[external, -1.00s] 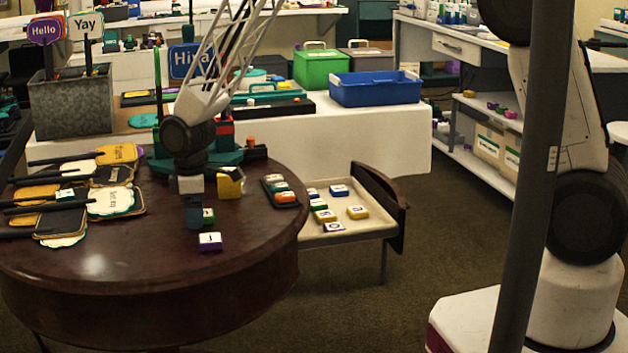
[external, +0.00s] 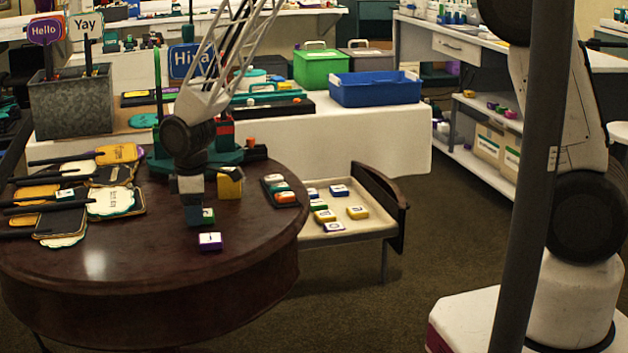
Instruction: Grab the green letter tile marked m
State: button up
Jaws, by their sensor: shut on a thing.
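My gripper (external: 194,217) points down over the round dark wooden table, left of centre in the external view. A small green tile with a pale face (external: 208,217) shows at the right side of the fingers, partly hidden by them. My gripper is shut on this green tile. Its letter is too small and too covered to read. A purple tile with a white face (external: 210,241) lies on the table just in front of it, apart from the fingers.
A dark tray of tiles (external: 270,187) is to the right, and a cream drawer (external: 375,229) holds several more. Sign paddles (external: 110,202) cover the table's left side. The table's front (external: 130,265) is clear.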

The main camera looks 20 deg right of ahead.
jog(key=shift+r, duration=1.6)
jog(key=shift+s+d+r, duration=0.2)
jog(key=shift+s, duration=0.05)
jog(key=s+d, duration=0.3)
jog(key=s+d+r, duration=0.1)
jog(key=s+d, duration=0.6)
jog(key=s, duration=0.1)
jog(key=shift+d+r, duration=0.2)
jog(key=shift+d, duration=0.2)
